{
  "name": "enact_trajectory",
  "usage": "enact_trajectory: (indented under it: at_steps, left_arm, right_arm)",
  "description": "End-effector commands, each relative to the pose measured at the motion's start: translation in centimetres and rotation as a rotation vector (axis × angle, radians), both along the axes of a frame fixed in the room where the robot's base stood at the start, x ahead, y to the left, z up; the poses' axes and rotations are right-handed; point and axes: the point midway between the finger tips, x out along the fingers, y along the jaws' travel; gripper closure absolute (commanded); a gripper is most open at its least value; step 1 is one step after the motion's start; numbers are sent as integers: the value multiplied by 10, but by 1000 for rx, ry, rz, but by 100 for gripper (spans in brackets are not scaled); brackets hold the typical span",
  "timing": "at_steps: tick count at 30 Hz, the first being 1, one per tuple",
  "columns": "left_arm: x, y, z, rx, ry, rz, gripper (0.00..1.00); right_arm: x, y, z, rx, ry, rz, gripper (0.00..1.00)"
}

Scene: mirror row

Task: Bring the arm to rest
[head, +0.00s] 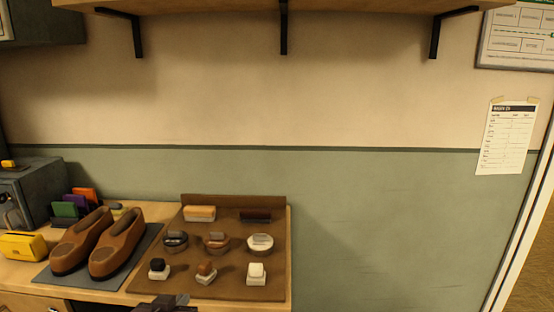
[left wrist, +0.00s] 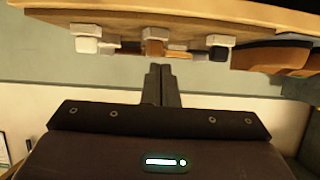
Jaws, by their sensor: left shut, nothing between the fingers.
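My left gripper (head: 172,301) shows only partly at the bottom edge of the head view, in front of the brown board's near edge. In the left wrist view its two dark fingers (left wrist: 160,72) are together with nothing between them. The fingertips point towards the table edge and look apart from the things on it. My right gripper is in neither view.
A brown board (head: 235,288) holds brushes, round tins and small blocks in rows. A pair of brown shoes (head: 120,248) stands on a grey mat (head: 62,279) to its left. A yellow object (head: 22,246) lies far left. A shelf (head: 220,6) hangs above. Right of the table is clear.

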Motion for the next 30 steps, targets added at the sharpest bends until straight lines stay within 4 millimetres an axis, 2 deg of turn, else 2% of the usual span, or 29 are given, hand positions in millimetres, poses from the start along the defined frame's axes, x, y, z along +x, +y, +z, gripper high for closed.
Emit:
enact_trajectory:
  at_steps: [5, 11, 17, 20, 23, 24, 26, 27, 29, 30]
  left_arm:
    - [11, 12, -27, 17, 34, 16, 100]
    - [22, 29, -66, 42, 83, 35, 100]
    - [29, 52, -128, 75, 162, 56, 100]
    - [27, 67, -174, 96, 221, 65, 100]
    - [14, 84, -238, 120, 307, 71, 100]
    - [5, 91, -267, 131, 347, 70, 100]
    - [-12, 99, -309, 143, 406, 68, 100]
    - [-26, 103, -337, 151, 445, 63, 100]
    - [-49, 107, -376, 161, 503, 56, 100]
    - [-67, 108, -401, 167, 543, 49, 100]
  right_arm:
    - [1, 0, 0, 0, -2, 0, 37]
    - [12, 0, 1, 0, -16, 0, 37]
    - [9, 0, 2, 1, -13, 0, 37]
    - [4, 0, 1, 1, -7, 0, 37]
    - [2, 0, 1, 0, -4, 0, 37]
    - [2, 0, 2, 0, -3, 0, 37]
    - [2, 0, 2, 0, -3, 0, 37]
    - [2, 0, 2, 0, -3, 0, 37]
    - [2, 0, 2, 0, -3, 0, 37]
    - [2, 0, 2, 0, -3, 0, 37]
